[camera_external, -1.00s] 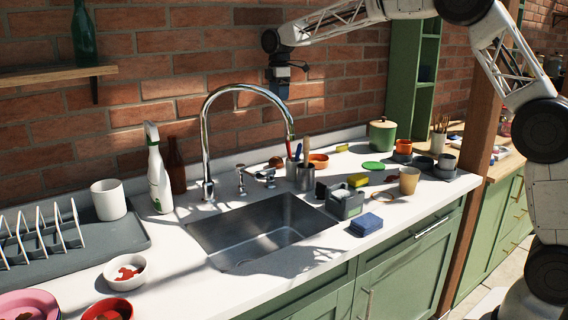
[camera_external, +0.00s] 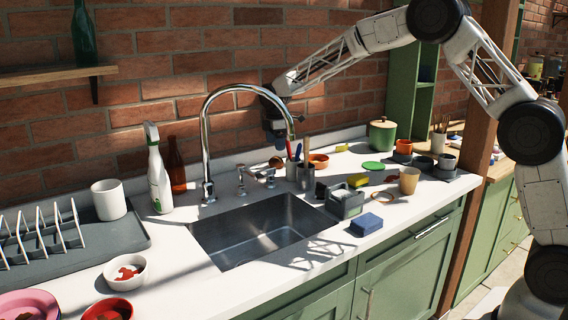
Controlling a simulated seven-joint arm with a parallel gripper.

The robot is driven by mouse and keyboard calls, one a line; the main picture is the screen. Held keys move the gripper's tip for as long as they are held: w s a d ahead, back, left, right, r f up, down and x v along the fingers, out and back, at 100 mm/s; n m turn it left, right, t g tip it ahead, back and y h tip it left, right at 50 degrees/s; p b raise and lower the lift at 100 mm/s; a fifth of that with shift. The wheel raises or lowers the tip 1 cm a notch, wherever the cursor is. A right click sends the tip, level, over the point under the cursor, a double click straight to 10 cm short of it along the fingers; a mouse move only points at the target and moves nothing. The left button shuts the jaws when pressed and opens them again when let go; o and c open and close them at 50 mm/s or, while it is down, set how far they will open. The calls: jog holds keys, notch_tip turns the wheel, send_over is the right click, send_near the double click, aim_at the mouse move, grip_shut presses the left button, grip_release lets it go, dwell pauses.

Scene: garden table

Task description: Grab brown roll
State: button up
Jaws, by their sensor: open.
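A small rounded brown object (camera_external: 276,162), which looks like the brown roll, lies on the counter (camera_external: 190,262) behind the sink, near the wall. My gripper (camera_external: 279,146) points down just above it, partly behind the curved tap. The fingers are small and dark at this distance, and the jaws are open. I cannot tell whether the fingertips touch the roll; nothing shows held between them.
The tall tap (camera_external: 206,150) arches in front of my gripper. A metal utensil pot (camera_external: 305,177) and an orange bowl (camera_external: 319,160) stand close on the right. The brick wall (camera_external: 230,65) is right behind. The sink (camera_external: 265,235) is empty.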

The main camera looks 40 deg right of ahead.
aim_at(276, 160)
jog(key=shift+f, duration=0.15)
jog(key=shift+f, duration=1.3)
jog(key=shift+s+f, duration=0.1)
jog(key=shift+f, duration=2.5)
jog(key=c, duration=1)
